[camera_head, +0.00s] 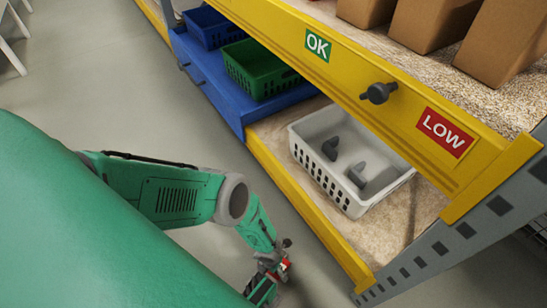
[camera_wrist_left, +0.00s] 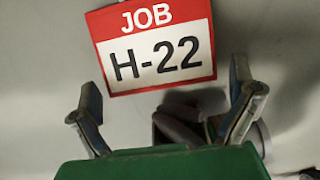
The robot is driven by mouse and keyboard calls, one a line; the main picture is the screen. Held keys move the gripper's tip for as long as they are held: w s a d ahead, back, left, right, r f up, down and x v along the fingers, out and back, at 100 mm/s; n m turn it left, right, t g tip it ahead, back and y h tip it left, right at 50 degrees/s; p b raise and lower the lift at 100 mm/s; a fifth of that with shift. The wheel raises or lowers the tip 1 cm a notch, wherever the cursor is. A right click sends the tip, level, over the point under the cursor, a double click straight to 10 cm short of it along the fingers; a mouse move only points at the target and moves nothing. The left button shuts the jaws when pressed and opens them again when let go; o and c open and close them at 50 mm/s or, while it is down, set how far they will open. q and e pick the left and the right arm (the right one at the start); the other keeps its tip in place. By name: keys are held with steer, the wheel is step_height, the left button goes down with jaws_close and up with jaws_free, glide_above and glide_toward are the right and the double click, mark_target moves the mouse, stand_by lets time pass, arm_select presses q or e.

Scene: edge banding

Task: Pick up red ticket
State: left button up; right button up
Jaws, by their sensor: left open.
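The red ticket (camera_wrist_left: 155,45) fills the upper middle of the left wrist view. It is a red-bordered card with a white panel reading "JOB H-22". My left gripper (camera_wrist_left: 165,92) is open, with one finger at each side below the ticket's lower part; I cannot tell the depth between them. A dark grey piece (camera_wrist_left: 190,118) shows between the fingers, just below the ticket. In the head view my left gripper (camera_head: 268,278) hangs low in the middle, with a small red patch beside it that may be the ticket. My right gripper is not in view.
A yellow shelf beam (camera_head: 345,75) carries a green OK sign (camera_head: 318,45), a dark knob (camera_head: 378,93) and a red LOW sign (camera_head: 445,132). Below it are a white bin (camera_head: 345,190) with grey parts and a green bin (camera_head: 255,72). Grey floor (camera_head: 115,100) lies open at left.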

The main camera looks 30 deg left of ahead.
arm_select(q)
steer(key=shift+f, duration=0.15)
steer(key=c, duration=0.8)
steer(key=shift+o, duration=0.2)
step_height(320, 180, up, 10)
steer(key=p, duration=0.8)
